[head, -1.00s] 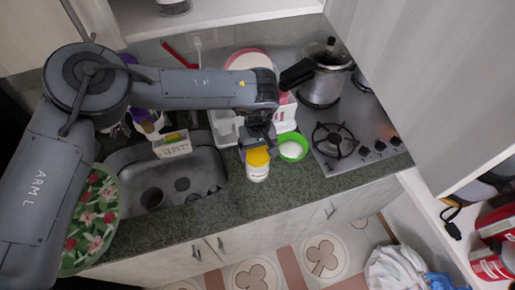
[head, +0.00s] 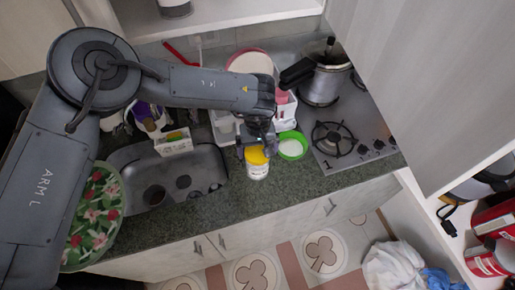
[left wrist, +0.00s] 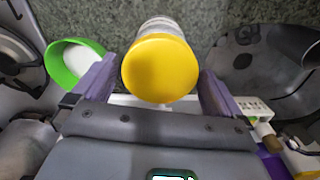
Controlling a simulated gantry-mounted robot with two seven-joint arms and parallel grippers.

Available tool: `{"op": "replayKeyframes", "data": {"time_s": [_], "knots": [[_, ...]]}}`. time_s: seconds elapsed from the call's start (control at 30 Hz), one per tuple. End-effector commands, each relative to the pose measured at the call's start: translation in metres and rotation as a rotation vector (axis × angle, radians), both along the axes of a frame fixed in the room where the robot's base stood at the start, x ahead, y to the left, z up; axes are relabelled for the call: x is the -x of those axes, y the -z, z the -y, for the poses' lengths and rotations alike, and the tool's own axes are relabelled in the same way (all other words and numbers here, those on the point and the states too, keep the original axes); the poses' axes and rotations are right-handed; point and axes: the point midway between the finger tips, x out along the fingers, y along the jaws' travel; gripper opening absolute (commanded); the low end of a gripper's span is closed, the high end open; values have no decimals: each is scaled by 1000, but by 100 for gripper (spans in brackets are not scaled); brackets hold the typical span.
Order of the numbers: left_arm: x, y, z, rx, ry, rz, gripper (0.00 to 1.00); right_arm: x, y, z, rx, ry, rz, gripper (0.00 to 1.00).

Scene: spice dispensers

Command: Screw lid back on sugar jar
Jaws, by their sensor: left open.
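The sugar jar (head: 257,172) is a pale jar standing upright on the counter near its front edge. The yellow lid (head: 256,155) sits on top of it; how tightly it is seated I cannot tell. In the left wrist view the lid (left wrist: 160,69) faces the camera, with part of the jar (left wrist: 163,26) showing behind it. My left gripper (head: 256,140) is just above and behind the lid in the head view. Its two fingers are open, one on each side of the lid, with small gaps apparent. My right gripper is not in view.
A green bowl (head: 291,145) with white contents is close to the right of the jar. The sink (head: 198,170) lies left, with a floral plate (head: 92,222) beyond. A stove (head: 350,145) with a metal pot (head: 322,82) stands right. The counter's front edge is near.

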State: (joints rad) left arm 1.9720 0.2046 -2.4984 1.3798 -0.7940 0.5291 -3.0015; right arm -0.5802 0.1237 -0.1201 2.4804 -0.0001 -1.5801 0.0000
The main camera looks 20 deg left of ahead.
Motion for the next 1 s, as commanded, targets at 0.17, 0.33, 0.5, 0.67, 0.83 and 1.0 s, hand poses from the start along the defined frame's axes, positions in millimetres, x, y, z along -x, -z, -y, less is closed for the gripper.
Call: {"op": "replayKeyframes", "data": {"time_s": [0.17,0.33,0.5,0.67,0.83,1.0], "knots": [[0,-2,0,2,-142,-1,100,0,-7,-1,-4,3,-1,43],[0,-1,0,2,-435,-3,100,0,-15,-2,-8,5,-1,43],[0,-1,0,1,-682,-2,100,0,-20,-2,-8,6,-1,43],[0,0,0,0,-793,-2,100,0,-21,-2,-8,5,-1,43],[0,-1,0,1,-934,-2,100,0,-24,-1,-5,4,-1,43],[0,0,0,1,-1222,-4,100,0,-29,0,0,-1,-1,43]]}}
